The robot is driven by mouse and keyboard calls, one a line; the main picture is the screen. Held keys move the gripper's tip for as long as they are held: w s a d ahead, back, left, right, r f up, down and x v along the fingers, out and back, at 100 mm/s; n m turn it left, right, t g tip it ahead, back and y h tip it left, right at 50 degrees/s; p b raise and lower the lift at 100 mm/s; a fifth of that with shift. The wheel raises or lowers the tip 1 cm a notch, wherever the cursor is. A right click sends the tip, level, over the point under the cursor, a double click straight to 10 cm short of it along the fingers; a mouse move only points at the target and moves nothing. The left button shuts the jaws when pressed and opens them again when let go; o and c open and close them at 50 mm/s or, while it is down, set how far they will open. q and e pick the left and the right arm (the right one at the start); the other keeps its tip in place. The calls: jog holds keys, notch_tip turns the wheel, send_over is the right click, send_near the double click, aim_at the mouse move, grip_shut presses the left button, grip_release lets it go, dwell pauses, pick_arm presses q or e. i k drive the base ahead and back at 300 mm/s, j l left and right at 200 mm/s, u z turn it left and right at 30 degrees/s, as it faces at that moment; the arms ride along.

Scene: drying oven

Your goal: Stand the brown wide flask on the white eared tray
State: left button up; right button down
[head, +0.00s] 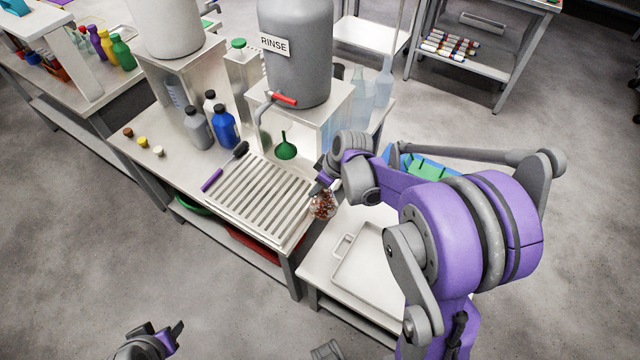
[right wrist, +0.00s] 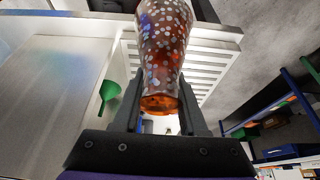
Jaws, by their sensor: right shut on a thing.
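The brown wide flask (head: 323,206), speckled with pale spots, is held in my right gripper (head: 318,190) by the right end of the ribbed rack. In the right wrist view the flask (right wrist: 165,45) sits between the two fingers of the right gripper (right wrist: 160,115), its orange-brown end towards the palm. The white eared tray (head: 362,272) lies on a low white table at the front right, with an ear at its left. My arm hides part of the tray's right side. My left gripper (head: 165,338) is at the bottom left, away from the tables; its finger gap is unclear.
The ribbed rack (head: 262,198) lies on the bench, with a purple-handled brush (head: 225,167) at its left. A green funnel (head: 285,147) stands behind it, near the grey RINSE tank (head: 297,65). Blue and grey bottles (head: 222,128) stand further left. The visible tray surface is clear.

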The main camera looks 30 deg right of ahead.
aim_at(373, 265)
jog(key=k+l, duration=0.35)
jog(key=i+j+z, duration=0.15)
jog(key=z, duration=0.2)
jog(key=j+z, duration=0.35)
jog(key=i+j+z, duration=0.15)
jog(key=z, duration=0.15)
jog(key=j, duration=0.1)
